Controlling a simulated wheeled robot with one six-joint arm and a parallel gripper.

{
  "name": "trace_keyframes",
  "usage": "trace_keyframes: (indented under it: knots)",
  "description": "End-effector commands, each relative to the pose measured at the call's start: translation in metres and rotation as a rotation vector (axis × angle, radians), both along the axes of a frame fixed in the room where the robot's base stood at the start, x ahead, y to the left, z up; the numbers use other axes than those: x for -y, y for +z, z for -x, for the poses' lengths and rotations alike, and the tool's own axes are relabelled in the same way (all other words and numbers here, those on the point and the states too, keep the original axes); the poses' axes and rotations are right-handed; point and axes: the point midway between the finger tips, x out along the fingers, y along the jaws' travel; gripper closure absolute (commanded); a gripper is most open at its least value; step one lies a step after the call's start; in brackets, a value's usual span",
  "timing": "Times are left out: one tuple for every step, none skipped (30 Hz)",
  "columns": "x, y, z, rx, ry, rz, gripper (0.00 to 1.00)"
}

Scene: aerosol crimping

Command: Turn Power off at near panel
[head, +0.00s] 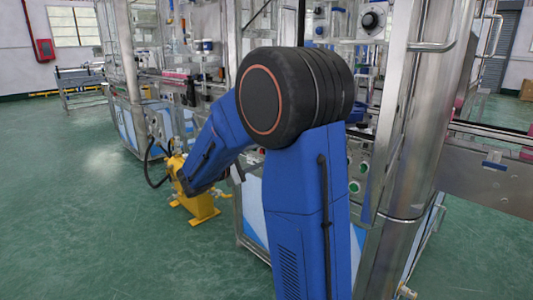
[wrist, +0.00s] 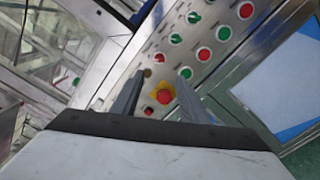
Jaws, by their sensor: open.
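In the wrist view, a metal control panel (wrist: 208,66) slants across the picture with rows of red and green controls. A red mushroom button on a yellow plate (wrist: 166,95) lies between my fingers in the picture. A small dark and red switch (wrist: 149,110) is beside it, and a round brass-coloured fitting (wrist: 147,73) is just above. Green controls with knob-like handles (wrist: 176,39) sit higher up. Labels are too small to read, so I cannot tell which control is Power. My gripper (wrist: 161,87) is open and empty, its fingers pointing at the panel's lower end. I cannot make out the gripper in the head view.
In the head view, my blue arm hides much of the machine. A steel post (head: 404,150) and a conveyor rail (head: 490,170) stand at right. A yellow pedestal (head: 199,207) is on the floor at left. Green floor (head: 90,220) is clear at left.

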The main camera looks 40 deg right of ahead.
Motion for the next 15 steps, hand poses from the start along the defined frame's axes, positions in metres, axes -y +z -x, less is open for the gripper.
trace_keyframes:
  knots:
    - [-0.008,0.0,0.0,0.0,0.004,0.0,0.59]
    - [-0.012,0.0,0.0,0.0,0.004,0.0,0.59]
    - [-0.016,0.0,0.0,0.0,0.004,0.0,0.59]
    - [-0.019,0.0,0.001,0.0,0.002,0.0,0.59]
    - [-0.022,0.0,0.001,0.0,0.002,0.0,0.59]
    - [-0.025,0.0,0.001,0.0,0.002,0.0,0.59]
    - [-0.027,0.0,0.002,0.0,0.002,0.0,0.59]
    - [-0.028,0.0,0.002,0.0,0.002,0.0,0.59]
    - [-0.03,0.0,0.002,0.0,0.002,0.0,0.59]
    - [-0.031,0.0,0.002,0.0,0.002,0.0,0.59]
    - [-0.032,0.0,0.002,0.0,0.001,0.0,0.59]
    - [-0.032,0.0,0.002,0.0,0.001,0.0,0.59]
    - [-0.033,0.0,0.002,0.0,0.001,0.0,0.59]
    - [-0.033,0.0,0.002,0.0,0.001,0.0,0.59]
    - [-0.033,0.0,0.002,0.0,0.001,-0.001,0.59]
